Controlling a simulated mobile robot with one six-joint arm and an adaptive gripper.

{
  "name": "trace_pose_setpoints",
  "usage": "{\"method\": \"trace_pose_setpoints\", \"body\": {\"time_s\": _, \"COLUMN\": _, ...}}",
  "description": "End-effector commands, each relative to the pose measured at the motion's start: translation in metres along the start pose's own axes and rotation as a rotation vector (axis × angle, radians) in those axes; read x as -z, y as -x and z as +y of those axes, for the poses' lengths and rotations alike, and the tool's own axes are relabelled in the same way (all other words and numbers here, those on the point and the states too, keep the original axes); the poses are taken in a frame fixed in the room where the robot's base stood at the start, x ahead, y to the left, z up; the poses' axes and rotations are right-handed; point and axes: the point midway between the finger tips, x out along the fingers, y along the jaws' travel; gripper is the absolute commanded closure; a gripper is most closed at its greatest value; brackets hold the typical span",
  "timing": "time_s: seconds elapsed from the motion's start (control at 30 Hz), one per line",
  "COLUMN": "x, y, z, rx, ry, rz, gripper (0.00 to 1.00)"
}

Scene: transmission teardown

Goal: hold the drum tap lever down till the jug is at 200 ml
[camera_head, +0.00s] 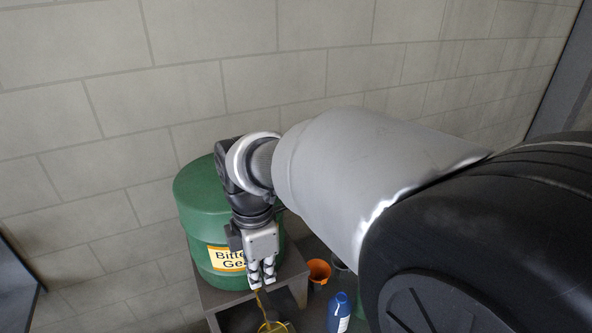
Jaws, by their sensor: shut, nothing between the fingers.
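The green drum (205,208) stands by the wall with a yellow label partly hidden by my arm. My gripper (262,286) is shut, pointing down in front of the drum's lower front. The tap and its lever are hidden behind or under my gripper, so I cannot tell whether the fingers touch the lever. A thin golden stream (261,304) shows just below the fingertips and runs down to the jug (262,326), a yellowish-rimmed vessel cut off by the bottom edge. Its scale and fill level cannot be read.
The drum rests on a grey stand (212,299). To the right are an orange pot (318,272) and a blue bottle (339,312) with a white label; a green container is partly hidden by my arm. A block wall (110,130) rises behind.

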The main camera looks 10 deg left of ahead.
Motion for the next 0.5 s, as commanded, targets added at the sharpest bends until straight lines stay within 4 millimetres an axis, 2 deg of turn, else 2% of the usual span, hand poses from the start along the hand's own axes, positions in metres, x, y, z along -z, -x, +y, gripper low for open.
{"method": "trace_pose_setpoints", "body": {"time_s": 0.37, "x": 0.0028, "y": -0.0012, "z": 0.0021, "rx": 0.005, "ry": 0.025, "rz": 0.0, "gripper": 1.0}}
{"method": "trace_pose_setpoints", "body": {"time_s": 0.5, "x": 0.0027, "y": -0.0078, "z": 0.0014, "rx": 0.008, "ry": 0.024, "rz": -0.001, "gripper": 1.0}}
